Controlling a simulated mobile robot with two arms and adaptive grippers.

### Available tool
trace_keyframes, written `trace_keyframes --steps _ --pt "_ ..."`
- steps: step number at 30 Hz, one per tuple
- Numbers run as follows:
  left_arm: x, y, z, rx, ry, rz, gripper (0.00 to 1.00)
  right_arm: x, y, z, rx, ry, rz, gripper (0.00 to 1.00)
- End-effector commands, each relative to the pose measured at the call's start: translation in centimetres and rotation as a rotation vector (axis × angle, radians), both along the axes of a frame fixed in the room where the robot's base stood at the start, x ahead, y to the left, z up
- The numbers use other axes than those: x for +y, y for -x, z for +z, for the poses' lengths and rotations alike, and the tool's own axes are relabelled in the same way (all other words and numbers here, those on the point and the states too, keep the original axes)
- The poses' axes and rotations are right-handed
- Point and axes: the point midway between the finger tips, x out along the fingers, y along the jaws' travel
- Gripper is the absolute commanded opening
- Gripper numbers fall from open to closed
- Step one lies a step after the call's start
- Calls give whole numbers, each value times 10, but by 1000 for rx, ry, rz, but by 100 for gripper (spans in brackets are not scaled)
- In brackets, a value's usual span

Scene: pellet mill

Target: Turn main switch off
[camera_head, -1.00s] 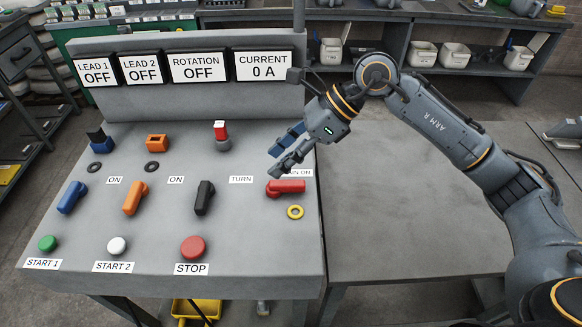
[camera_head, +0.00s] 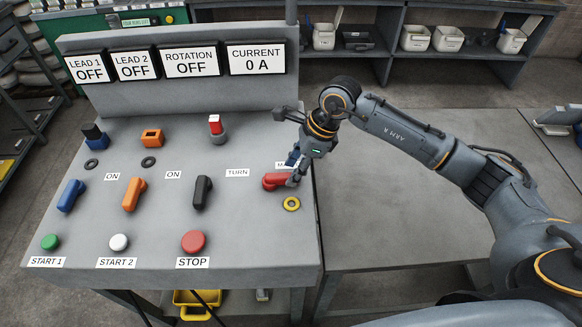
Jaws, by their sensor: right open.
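The main switch is a red rotary handle (camera_head: 274,181) at the right side of the sloped grey control panel (camera_head: 140,220). Its handle lies roughly sideways, above a yellow ring (camera_head: 291,204). My right gripper (camera_head: 292,175) is open at the right end of the red handle, with its fingers close around or against it; contact cannot be told. The gripper partly covers the handle and most of the label above it. My left gripper is not in view.
Blue (camera_head: 71,195), orange (camera_head: 133,194) and black (camera_head: 202,192) handles stand to the left on the panel. A red STOP button (camera_head: 194,242) is in front. The display board (camera_head: 180,65) rises behind. A bare grey table (camera_head: 400,210) lies to the right.

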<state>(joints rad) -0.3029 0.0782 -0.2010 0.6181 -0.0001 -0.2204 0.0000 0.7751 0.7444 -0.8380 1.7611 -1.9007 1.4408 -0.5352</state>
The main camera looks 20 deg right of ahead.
Motion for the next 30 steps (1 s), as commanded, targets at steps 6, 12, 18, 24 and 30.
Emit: trace_keyframes --steps 6,12,18,24,30 --pt "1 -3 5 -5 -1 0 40 6 -2 -15 0 -1 0 45" --pt "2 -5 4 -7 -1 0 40 7 -2 -17 -2 -1 1 45" --pt "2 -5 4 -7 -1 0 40 7 -2 -16 -1 -1 1 21" --pt "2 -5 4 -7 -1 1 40 7 -2 -16 -2 -1 1 0" --pt "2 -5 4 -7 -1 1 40 6 -2 -16 -1 -1 -1 0"
